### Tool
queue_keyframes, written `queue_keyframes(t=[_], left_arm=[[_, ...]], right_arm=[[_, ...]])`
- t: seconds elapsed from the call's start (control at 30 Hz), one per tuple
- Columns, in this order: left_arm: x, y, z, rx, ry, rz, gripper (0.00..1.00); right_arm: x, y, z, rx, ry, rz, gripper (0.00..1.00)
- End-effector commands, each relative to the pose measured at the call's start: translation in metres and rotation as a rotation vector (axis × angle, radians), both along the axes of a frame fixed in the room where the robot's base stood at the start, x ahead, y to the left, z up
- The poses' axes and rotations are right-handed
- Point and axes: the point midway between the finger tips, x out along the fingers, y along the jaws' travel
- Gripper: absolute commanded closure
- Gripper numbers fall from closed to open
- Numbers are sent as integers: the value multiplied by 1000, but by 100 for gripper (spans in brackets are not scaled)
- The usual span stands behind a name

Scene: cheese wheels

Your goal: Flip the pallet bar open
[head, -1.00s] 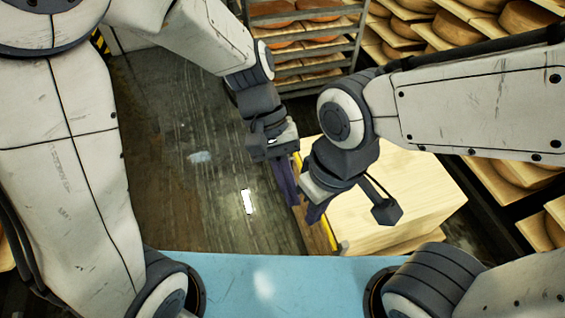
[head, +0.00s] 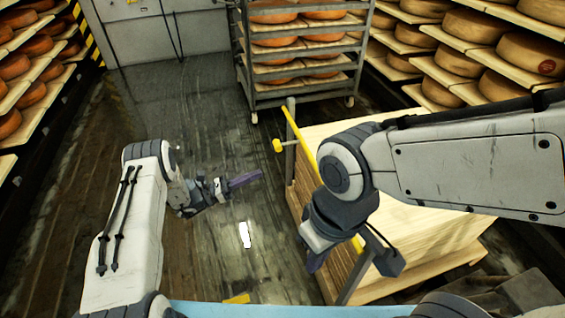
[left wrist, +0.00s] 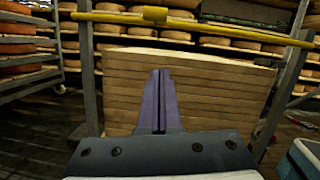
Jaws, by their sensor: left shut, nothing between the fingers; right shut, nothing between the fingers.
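The yellow pallet bar (head: 300,134) runs along the near-left side of a stack of pale boards (head: 410,205). It spans two grey upright posts, and a yellow knob (head: 278,146) sticks out to the left. In the left wrist view the bar (left wrist: 230,34) crosses the top, in front of the stack, with its yellow fitting (left wrist: 154,14). My left gripper (head: 258,175) is shut and empty, left of the bar and apart from it. Its fingers (left wrist: 160,75) point at the boards below the bar. My right gripper (head: 313,262) is shut beside the bar's near part; my right arm hides part of the bar.
A wheeled rack (head: 300,65) of orange cheese wheels stands behind the stack. Shelves of cheese (head: 480,50) line the right, and more shelves (head: 30,95) the left. The floor (head: 215,120) left of the stack is clear. A small yellow piece (head: 237,298) shows at the bottom.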

Motion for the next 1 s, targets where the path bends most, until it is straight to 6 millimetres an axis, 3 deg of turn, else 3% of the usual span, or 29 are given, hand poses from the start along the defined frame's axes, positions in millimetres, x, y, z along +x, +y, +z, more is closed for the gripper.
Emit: queue_keyframes(t=[0.47,0.93,1.0], left_arm=[[3,-7,1,-4,0,2,100],[34,-92,20,-4,-1,0,100],[38,-90,34,-5,-1,6,100]], right_arm=[[0,0,-2,1,-1,0,100],[0,0,-29,0,0,0,100],[0,0,-31,0,0,0,100]])
